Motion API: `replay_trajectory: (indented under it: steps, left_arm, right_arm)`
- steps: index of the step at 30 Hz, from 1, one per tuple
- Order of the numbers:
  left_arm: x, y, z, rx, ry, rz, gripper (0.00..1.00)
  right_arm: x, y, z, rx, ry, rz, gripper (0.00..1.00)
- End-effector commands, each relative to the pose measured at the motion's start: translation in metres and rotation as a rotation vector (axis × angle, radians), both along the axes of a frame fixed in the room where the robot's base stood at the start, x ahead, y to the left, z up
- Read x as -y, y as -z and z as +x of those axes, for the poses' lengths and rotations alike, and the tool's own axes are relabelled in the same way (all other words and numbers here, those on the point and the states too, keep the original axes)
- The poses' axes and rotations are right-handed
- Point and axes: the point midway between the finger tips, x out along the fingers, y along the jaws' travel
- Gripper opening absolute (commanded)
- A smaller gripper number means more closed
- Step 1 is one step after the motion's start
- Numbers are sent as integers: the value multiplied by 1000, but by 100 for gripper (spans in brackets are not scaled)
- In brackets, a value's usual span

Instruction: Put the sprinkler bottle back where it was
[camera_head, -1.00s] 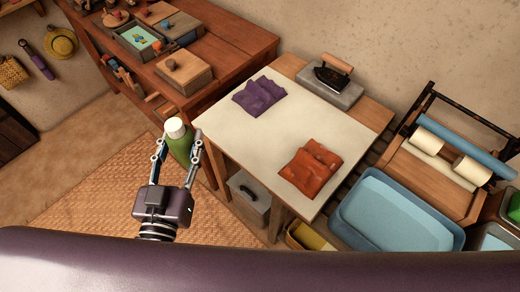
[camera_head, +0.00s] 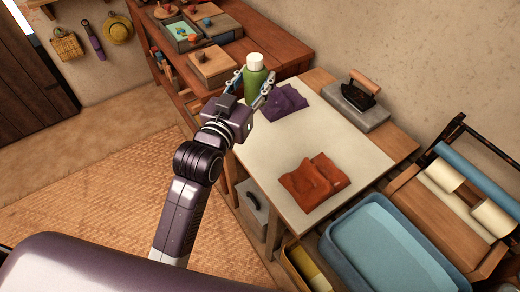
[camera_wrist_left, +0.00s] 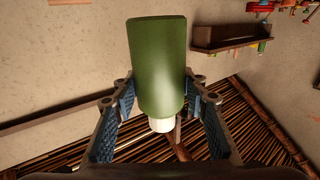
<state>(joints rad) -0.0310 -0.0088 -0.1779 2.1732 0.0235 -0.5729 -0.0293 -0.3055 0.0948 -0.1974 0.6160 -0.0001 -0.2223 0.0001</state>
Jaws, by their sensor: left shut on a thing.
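The sprinkler bottle (camera_head: 254,78) is green with a white cap. My left gripper (camera_head: 255,88) is shut on it and holds it upright with the cap up, by the far left corner of the pale-topped table (camera_head: 340,145). Whether the bottle touches the table cannot be told. In the left wrist view the bottle (camera_wrist_left: 158,65) fills the middle, between the two blue-padded fingers. My right gripper is in neither view.
A purple cloth (camera_head: 284,103) lies on the table close to the bottle, and an orange cloth (camera_head: 312,182) nearer. An iron (camera_head: 357,93) rests on a grey slab (camera_head: 358,115). A wooden workbench (camera_head: 285,55) with boxes stands behind. A blue tub (camera_head: 385,250) is at right.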

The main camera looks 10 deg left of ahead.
Motion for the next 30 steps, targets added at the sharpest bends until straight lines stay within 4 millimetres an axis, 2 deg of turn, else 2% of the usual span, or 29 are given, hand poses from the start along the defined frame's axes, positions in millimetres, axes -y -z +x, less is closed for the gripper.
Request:
replay_trajectory:
  steps: [2,5,8,18,21,30]
  left_arm:
    - [1,-3,5,4,3,2,13]
    - [2,3,8,-1,4,5,13]
    - [2,24,8,-6,4,7,13]
    - [2,115,7,-5,4,6,13]
    - [2,136,8,-2,4,5,13]
    - [2,168,7,-1,4,5,13]
  right_arm:
    - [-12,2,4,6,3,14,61]
    - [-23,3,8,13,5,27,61]
    - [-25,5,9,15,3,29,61]
    - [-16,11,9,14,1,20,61]
    - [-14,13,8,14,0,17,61]
    - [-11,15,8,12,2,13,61]
